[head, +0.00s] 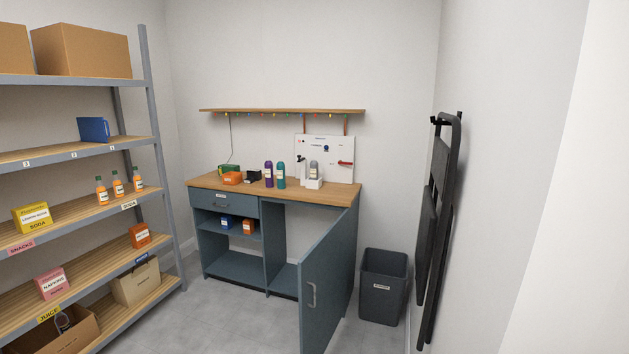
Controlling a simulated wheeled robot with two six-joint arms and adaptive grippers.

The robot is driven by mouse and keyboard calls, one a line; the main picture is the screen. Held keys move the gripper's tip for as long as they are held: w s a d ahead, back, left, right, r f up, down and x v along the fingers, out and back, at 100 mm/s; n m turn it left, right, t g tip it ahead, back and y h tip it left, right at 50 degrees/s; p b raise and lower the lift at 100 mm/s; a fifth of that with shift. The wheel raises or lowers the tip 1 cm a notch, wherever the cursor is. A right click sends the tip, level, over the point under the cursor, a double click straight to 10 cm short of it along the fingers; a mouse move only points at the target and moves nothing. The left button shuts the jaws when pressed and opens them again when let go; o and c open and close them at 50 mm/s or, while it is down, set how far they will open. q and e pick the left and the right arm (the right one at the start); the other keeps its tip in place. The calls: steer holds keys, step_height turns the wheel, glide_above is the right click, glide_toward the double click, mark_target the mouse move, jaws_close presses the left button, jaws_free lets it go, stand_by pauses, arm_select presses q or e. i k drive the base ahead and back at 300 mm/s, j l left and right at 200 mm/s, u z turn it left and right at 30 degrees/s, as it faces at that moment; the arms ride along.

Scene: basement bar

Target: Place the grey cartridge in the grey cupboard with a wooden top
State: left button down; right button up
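The blue-grey cupboard (350,268) with a wooden top (340,195) stands against the back wall. Its right door (325,285) is swung open toward me, showing part of an empty-looking right compartment (285,275). The left side has a closed drawer (222,203) over open shelves. A small grey bottle-like cylinder (314,168) stands upright on the top near the right end, at a white block (314,184); it may be the grey cartridge, but it is too small to be sure. Neither of my grippers is in view.
Purple (268,174) and teal (281,175) bottles stand left of the cylinder. A grey bin (384,287) is right of the cupboard. Black folded furniture (437,225) hangs on the right wall. A loaded shelf rack (150,95) fills the left. Floor (225,310) before the cupboard is clear.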

mark_target(296, 284)
steer(key=i+j+u, duration=0.5)
steer(key=i+j, duration=0.55)
steer(key=i+j+u, duration=0.15)
steer(key=i, duration=0.45)
steer(key=i+j+u, duration=0.1)
steer(key=i+j, duration=0.15)
steer(key=i, duration=0.35)
steer(key=i+j+u, duration=0.15)
steer(key=i, duration=0.45)
steer(key=i+l+z, duration=0.2)
steer(key=i+z, duration=1.1)
steer(key=i+j, duration=0.05)
